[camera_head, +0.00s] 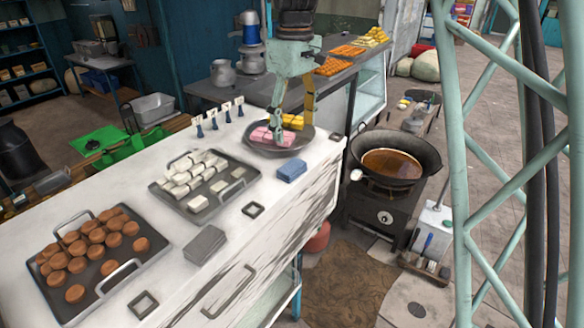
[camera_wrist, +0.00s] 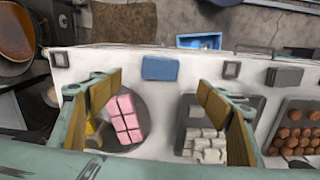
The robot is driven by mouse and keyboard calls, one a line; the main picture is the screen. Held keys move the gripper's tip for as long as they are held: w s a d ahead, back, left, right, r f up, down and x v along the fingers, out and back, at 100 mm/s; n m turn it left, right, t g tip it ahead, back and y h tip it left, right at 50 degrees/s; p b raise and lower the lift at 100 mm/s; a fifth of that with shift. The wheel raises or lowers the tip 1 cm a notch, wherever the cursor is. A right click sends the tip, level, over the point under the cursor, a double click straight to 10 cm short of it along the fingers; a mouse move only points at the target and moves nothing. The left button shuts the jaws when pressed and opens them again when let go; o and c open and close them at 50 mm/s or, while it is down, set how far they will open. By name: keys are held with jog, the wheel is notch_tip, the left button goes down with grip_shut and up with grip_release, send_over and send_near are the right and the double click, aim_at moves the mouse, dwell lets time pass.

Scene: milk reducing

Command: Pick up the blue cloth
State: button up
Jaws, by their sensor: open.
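The blue cloth (camera_head: 292,171) is a small folded stack lying flat on the white counter near its front edge, right of the white-sweets tray. My gripper (camera_head: 292,126) is open and empty above the round plate of pink and yellow sweets, behind the cloth in the head view. In the wrist view, the cloth (camera_wrist: 160,68) lies between the two spread fingertips (camera_wrist: 159,80) in the picture, lower than them and not touched. The cloth is fully visible there.
The round plate (camera_head: 252,148) of sweets is beside the cloth. A tray of white sweets (camera_head: 191,207), a grey folded stack (camera_head: 204,244) and a tray of brown sweets (camera_head: 128,266) lie leftward. A pan of brown liquid (camera_head: 392,163) stands right of the counter.

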jog(key=shift+w+a+f, duration=0.1)
jog(key=shift+w+a, duration=0.05)
jog(key=shift+w, duration=0.05)
jog(key=shift+f, duration=0.15)
send_over(292, 166)
jog(key=f, duration=0.7)
jog(key=shift+d+f, duration=0.2)
jog(key=shift+f, duration=0.45)
jog(key=shift+f, duration=0.15)
jog(key=shift+a+f, duration=0.2)
jog(key=shift+f, duration=2.3)
